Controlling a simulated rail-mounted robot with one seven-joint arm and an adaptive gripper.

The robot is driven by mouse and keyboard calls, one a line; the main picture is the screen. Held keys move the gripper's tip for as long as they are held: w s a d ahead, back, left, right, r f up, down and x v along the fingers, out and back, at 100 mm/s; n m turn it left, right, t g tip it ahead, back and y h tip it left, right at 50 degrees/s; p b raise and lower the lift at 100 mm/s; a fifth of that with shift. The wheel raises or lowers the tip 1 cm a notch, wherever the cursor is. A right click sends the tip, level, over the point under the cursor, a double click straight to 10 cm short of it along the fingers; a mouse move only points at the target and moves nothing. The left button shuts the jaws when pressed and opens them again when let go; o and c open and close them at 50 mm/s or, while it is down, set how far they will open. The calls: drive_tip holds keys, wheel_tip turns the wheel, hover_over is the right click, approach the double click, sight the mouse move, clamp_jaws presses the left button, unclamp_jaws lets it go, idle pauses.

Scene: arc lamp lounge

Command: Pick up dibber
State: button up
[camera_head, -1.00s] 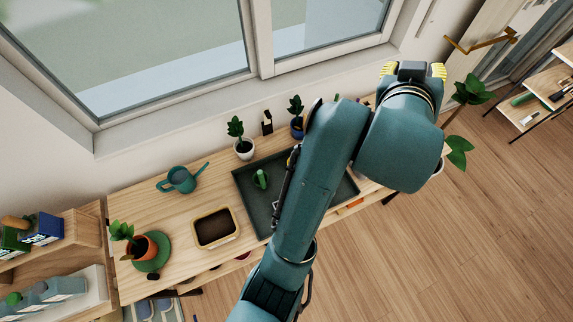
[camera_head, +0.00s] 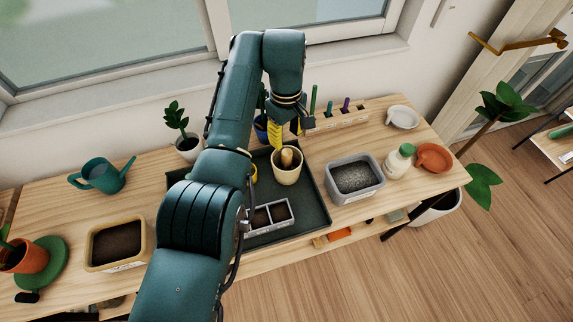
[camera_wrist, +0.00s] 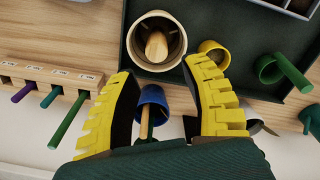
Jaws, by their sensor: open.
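A cream pot (camera_head: 287,172) stands in the dark green tray (camera_head: 316,205) with a rounded wooden peg (camera_head: 288,158) in it, which looks like the dibber. The wrist view shows the same pot (camera_wrist: 137,41) and peg (camera_wrist: 156,46) just beyond my fingertips. My gripper (camera_head: 285,138) points down behind and above the pot, open and empty. In the wrist view its yellow fingers (camera_wrist: 158,70) are spread apart. A small blue cup-like thing (camera_wrist: 152,96) with a wooden stick shows between them, lower down; I cannot tell whether the fingers touch it.
A labelled rack (camera_head: 338,121) with several coloured handles stands at the back right. A grey gravel bin (camera_head: 355,178), a white bottle (camera_head: 398,162) and a terracotta dish (camera_head: 434,157) are right of the tray. Yellow (camera_wrist: 213,52) and green (camera_wrist: 268,68) cup-like things lie near the pot.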

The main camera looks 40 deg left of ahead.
sight(287, 152)
wheel_tip(287, 152, down, 5)
drive_tip(key=shift+w+r+b, duration=0.1)
drive_tip(key=shift+r+b, duration=0.1)
drive_tip(key=shift+b, duration=0.2)
drive_tip(key=f+b, duration=0.1)
drive_tip(key=f, duration=0.1)
drive_tip(key=f+b, duration=0.1)
drive_tip(key=f, duration=0.2)
drive_tip(key=shift+w+a+f, duration=0.15)
drive_tip(key=shift+w, duration=0.05)
clamp_jaws()
